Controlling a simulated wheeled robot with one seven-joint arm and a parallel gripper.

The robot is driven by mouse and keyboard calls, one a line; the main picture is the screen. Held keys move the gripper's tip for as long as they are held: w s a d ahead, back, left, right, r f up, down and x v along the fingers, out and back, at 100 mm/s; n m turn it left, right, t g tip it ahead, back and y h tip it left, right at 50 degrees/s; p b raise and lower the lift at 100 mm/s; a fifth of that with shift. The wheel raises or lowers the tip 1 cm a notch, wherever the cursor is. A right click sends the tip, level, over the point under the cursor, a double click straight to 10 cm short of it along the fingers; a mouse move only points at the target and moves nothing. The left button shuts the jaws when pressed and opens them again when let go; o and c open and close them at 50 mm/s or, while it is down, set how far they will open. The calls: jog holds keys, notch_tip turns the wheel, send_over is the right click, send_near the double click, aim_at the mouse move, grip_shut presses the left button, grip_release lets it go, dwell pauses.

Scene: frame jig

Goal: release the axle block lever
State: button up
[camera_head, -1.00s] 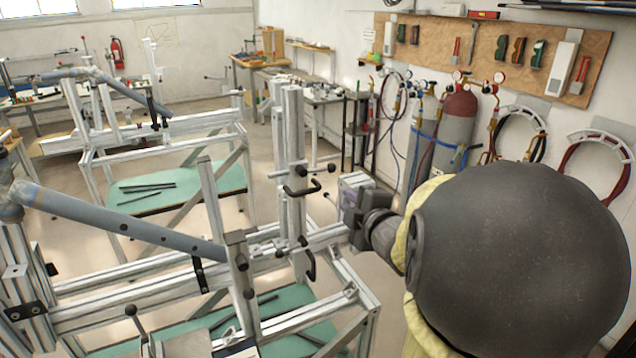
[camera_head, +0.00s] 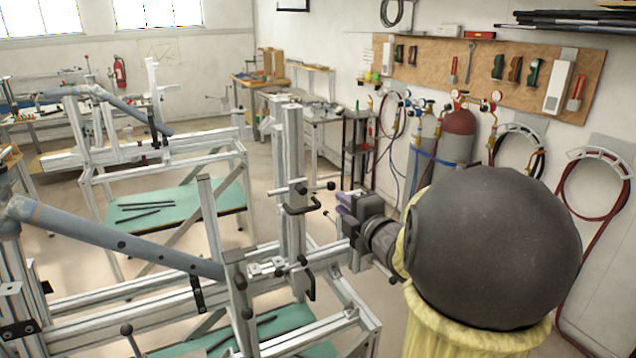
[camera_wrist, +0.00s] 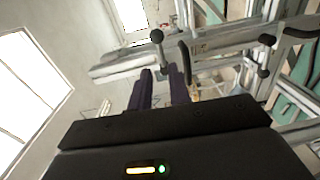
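My gripper (camera_head: 340,205), with dark purple fingers, is just right of the jig's upright aluminium post (camera_head: 292,150). In the wrist view the two fingers (camera_wrist: 163,92) are apart. A ball-knobbed lever (camera_wrist: 157,37) stands at their tips, its thin stem running down in line with the gap. I cannot tell whether it touches a finger. A black curved handle (camera_wrist: 186,62) is close to the right finger. In the head view a black handle (camera_head: 300,205) and a small knobbed lever (camera_head: 330,186) are on the post. I cannot tell for sure which is the axle block lever.
A grey tube (camera_head: 120,243) slopes down to a bracket left of the post. Another black handle (camera_head: 310,285) hangs below on the jig's rail (camera_head: 150,290). A second jig (camera_head: 165,150) stands behind. Gas cylinders (camera_head: 455,140) stand by the right wall.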

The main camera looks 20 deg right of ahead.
aim_at(322, 188)
jog(key=w+p, duration=0.1)
jog(key=w, duration=0.3)
jog(key=w+p, duration=0.1)
jog(key=w, duration=0.3)
jog(key=w+p, duration=0.1)
jog(key=w, duration=0.3)
jog(key=shift+w+a+f, duration=0.2)
jog(key=shift+w+f, duration=0.1)
jog(key=shift+f, duration=0.05)
grip_shut()
